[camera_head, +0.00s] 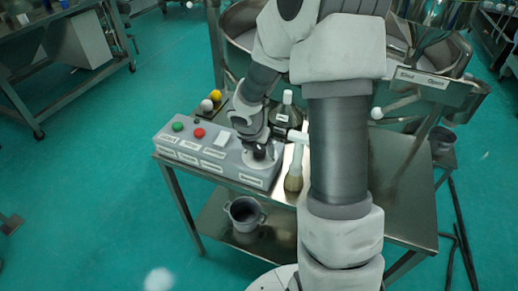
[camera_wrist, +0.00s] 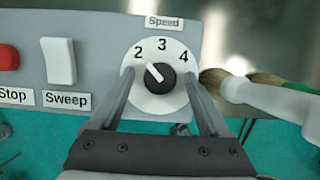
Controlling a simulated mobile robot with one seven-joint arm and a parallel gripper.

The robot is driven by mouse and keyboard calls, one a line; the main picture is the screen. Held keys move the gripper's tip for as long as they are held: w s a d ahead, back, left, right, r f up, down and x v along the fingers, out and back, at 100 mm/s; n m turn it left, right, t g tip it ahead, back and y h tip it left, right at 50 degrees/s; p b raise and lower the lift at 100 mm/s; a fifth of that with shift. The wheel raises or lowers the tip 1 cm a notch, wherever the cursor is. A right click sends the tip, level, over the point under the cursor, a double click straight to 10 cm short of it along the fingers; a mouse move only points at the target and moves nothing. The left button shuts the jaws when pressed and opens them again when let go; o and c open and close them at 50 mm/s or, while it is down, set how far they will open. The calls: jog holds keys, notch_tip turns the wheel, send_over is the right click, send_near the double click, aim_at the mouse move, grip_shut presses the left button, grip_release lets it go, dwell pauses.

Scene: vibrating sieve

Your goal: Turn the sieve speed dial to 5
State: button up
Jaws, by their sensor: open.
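The speed dial (camera_wrist: 152,103) is a white round plate under a "Speed" label, with 2, 3 and 4 readable. Numbers 1 and 5 cannot be seen. My gripper (camera_wrist: 160,77) is open, with one finger on each side of the knob; gaps show between fingers and knob. In the head view, my gripper (camera_head: 261,152) is over the right end of the grey control box (camera_head: 213,158) and partly hides the dial.
A red stop button (camera_wrist: 8,58) and a white sweep switch (camera_wrist: 60,60) are left of the dial. A green button (camera_head: 178,127) is farther left. A brush (camera_head: 294,172) lies close to the box's right end. The sieve machine (camera_head: 430,85) is at back right.

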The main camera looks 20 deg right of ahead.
jog(key=shift+c, duration=0.3)
grip_shut()
